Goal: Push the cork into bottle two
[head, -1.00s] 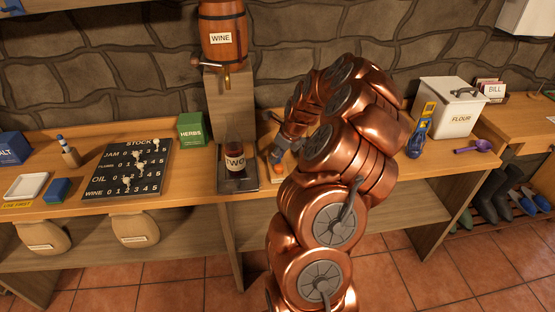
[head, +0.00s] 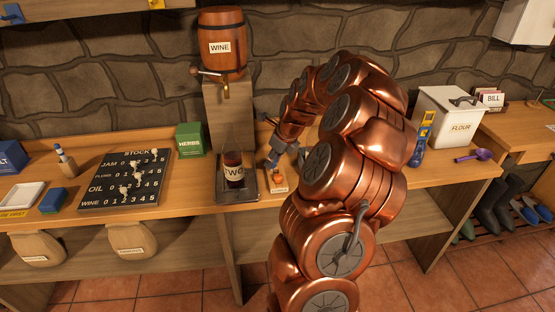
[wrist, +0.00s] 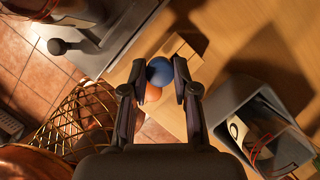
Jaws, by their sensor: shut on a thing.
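Bottle two (head: 234,174), dark red with a "TWO" label, stands upright on a dark tray (head: 247,196) under the wine barrel's tap. My gripper (head: 272,160) is to the right of the bottle, over a small wooden block (head: 278,189). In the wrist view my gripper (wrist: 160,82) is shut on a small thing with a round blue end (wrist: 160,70). A rounded orange thing (wrist: 153,94) shows just beside the blue end. I cannot tell whether the blue-ended thing is the cork. Its lower part is hidden, and the bottle's mouth is unclear.
The wine barrel (head: 222,45) stands on a wooden post behind the bottle. A green herbs box (head: 190,140) and the stock board (head: 127,180) are to the left. A flour bin (head: 450,120) and a blue tool (head: 420,146) are on the right. Some bare counter lies between.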

